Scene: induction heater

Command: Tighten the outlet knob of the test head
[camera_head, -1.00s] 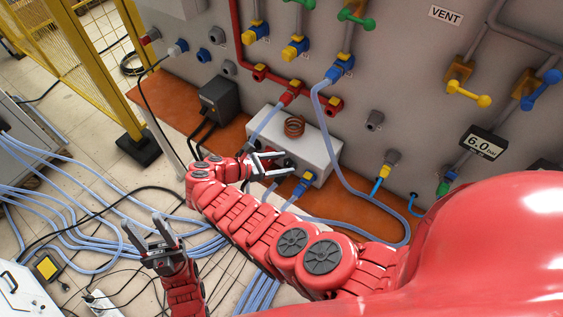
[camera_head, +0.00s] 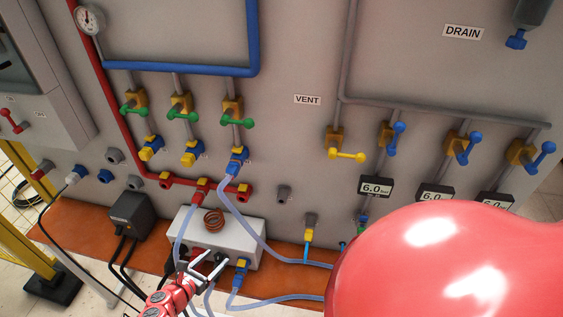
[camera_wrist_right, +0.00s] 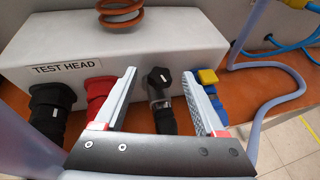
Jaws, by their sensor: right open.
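The test head is a white box (camera_head: 243,236) with a copper coil (camera_head: 213,220) on top; its labelled front (camera_wrist_right: 140,48) fills the upper part of the right wrist view. A black knob with a white mark (camera_wrist_right: 158,79) sticks out of that front. My right gripper (camera_head: 208,262) is open and empty in front of the box. In the right wrist view its fingers (camera_wrist_right: 160,75) lie on either side of the knob, with gaps visible. No outlet label is readable. The knob is hard to make out in the head view. My left gripper is out of view.
In the right wrist view a red connector (camera_wrist_right: 99,92) sits close to the left finger, and a blue and yellow connector (camera_wrist_right: 210,80) close to the right finger. A black connector (camera_wrist_right: 50,105) is further left. Pale hoses (camera_head: 246,212) run around the box on the orange bench (camera_head: 292,250).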

